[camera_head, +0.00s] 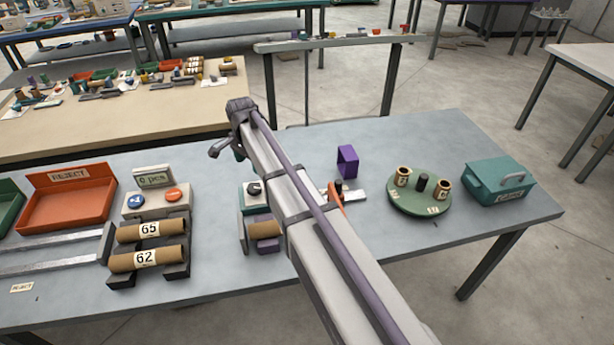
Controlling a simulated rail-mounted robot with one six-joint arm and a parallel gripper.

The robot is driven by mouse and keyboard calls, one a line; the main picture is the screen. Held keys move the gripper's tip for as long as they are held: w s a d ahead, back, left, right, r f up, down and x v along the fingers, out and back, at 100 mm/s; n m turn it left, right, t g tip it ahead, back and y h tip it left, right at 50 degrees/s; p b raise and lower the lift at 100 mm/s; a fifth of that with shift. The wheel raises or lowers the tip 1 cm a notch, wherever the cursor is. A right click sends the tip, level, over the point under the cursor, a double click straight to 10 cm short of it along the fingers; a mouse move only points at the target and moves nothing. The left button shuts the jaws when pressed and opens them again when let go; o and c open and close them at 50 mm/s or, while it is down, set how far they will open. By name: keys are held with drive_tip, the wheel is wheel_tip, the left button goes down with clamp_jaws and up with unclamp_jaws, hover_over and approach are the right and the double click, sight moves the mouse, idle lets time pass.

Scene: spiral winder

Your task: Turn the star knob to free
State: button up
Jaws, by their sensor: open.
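A small black knob (254,188) sits on a white face of the teal winder body (247,206), in the middle of the table; I cannot make out its star shape or any free mark. A brown cardboard tube (265,230) lies just in front of it over a purple block. My arm crosses the picture from the lower right and hides the winder's right side. My gripper (219,150) is above and behind the knob, at the arm's far end. It is small, dark and partly turned away; it is open and apart from the knob.
An orange lever (336,198) and a purple bracket (347,161) stand right of my arm. A green turntable (420,205) and a teal box (499,181) are farther right. On the left are a button panel (157,205), labelled tubes (147,258) and an orange reject tray (68,202).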

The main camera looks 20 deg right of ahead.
sight(252, 188)
drive_tip(key=f+m+b, duration=0.1)
drive_tip(key=f+b, duration=0.6)
drive_tip(key=f+m+b, duration=0.1)
drive_tip(key=f+b, duration=0.3)
drive_tip(key=shift+a+m, duration=0.3)
drive_tip(key=shift+a, duration=0.05)
drive_tip(key=shift+r, duration=0.1)
drive_tip(key=shift+c, duration=0.5)
drive_tip(key=c, duration=0.8)
